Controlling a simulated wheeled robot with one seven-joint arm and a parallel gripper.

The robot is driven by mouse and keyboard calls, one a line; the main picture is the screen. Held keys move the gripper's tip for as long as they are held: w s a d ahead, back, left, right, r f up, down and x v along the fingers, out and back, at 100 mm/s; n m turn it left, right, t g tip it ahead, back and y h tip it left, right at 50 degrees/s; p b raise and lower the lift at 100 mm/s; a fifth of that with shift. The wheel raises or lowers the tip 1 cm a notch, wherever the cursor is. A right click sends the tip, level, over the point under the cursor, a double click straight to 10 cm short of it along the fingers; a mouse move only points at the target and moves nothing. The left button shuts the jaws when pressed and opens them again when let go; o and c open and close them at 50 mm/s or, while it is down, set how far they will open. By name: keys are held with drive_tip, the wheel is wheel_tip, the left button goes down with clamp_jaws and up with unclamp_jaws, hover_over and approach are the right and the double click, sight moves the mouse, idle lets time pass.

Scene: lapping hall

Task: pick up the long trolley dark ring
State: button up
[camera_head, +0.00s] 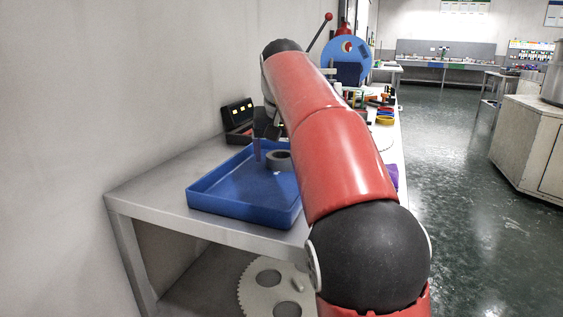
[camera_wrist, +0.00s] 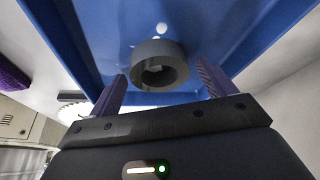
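The dark ring (camera_wrist: 159,64) is a thick grey ring with a round hole. In the head view the ring (camera_head: 279,160) lies in the blue tray (camera_head: 240,207), near its far side. My gripper (camera_wrist: 163,84) is open, with one purple finger on each side of the ring in the wrist view. The ring looks beyond the fingertips and apart from them. In the head view one finger of my gripper (camera_head: 257,150) shows just left of the ring. My arm hides the right part of the tray.
The tray stands on a grey bench (camera_head: 150,190) against the wall. A blue disc machine (camera_head: 346,52) and coloured rings (camera_head: 385,115) are farther back. Open floor (camera_head: 450,200) lies to the right.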

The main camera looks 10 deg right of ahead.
drive_tip(key=c, duration=0.9)
drive_tip(key=shift+c, duration=0.4)
drive_tip(key=shift+r, duration=0.15)
